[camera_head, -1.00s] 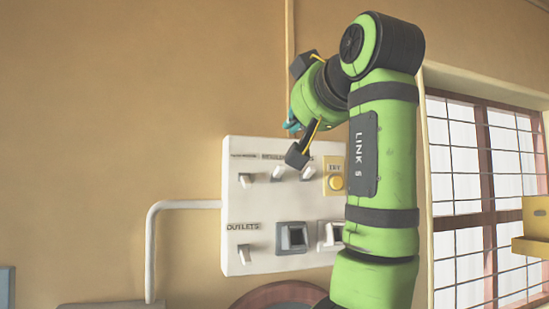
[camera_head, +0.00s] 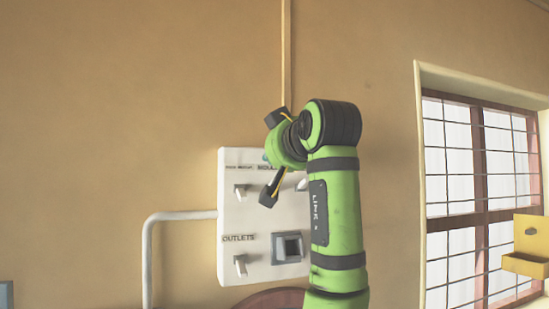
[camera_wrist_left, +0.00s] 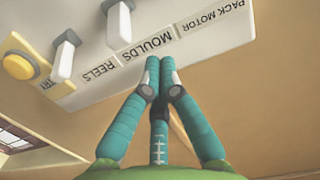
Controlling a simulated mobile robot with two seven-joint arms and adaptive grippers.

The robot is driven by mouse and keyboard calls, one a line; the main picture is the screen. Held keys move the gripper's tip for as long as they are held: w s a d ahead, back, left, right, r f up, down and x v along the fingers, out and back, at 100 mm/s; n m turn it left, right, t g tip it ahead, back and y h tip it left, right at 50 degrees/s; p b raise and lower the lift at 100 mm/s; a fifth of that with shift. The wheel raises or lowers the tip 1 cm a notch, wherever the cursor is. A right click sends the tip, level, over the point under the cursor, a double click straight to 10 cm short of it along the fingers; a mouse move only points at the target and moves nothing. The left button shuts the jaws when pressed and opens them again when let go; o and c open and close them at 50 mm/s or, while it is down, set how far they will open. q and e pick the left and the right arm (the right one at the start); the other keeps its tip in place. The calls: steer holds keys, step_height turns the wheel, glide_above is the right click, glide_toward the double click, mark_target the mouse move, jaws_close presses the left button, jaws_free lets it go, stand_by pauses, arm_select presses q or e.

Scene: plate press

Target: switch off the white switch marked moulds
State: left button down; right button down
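The white switch panel (camera_head: 229,215) is on the wall, partly behind my left arm. In the left wrist view, upside down, the white moulds switch (camera_wrist_left: 119,24) stands out beside its MOULDS label (camera_wrist_left: 150,44). My left gripper (camera_wrist_left: 154,66) has its two teal fingers together and empty, with the tips close by that label; I cannot tell whether they touch the panel. In the head view a bit of teal finger (camera_head: 266,157) shows at the panel's top edge, and my wrist mostly hides the moulds switch. My right gripper is in neither view.
The reels switch (camera_wrist_left: 64,57) and yellow TRY button (camera_wrist_left: 18,66) sit to one side of the moulds switch. The pack motor switch (camera_head: 240,190) is on the other side. Below are the outlets switch (camera_head: 240,264) and a grey square socket (camera_head: 287,247).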

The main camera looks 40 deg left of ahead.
arm_select(q)
steer(key=shift+s+d+f, duration=0.15)
steer(key=shift+d+f, duration=0.4)
steer(key=shift+f, duration=0.15)
steer(key=shift+s+d+f, duration=0.15)
steer(key=shift+d+f, duration=0.1)
steer(key=shift+f, duration=0.05)
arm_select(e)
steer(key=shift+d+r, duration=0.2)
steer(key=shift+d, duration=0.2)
arm_select(q)
steer(key=shift+a, duration=0.2)
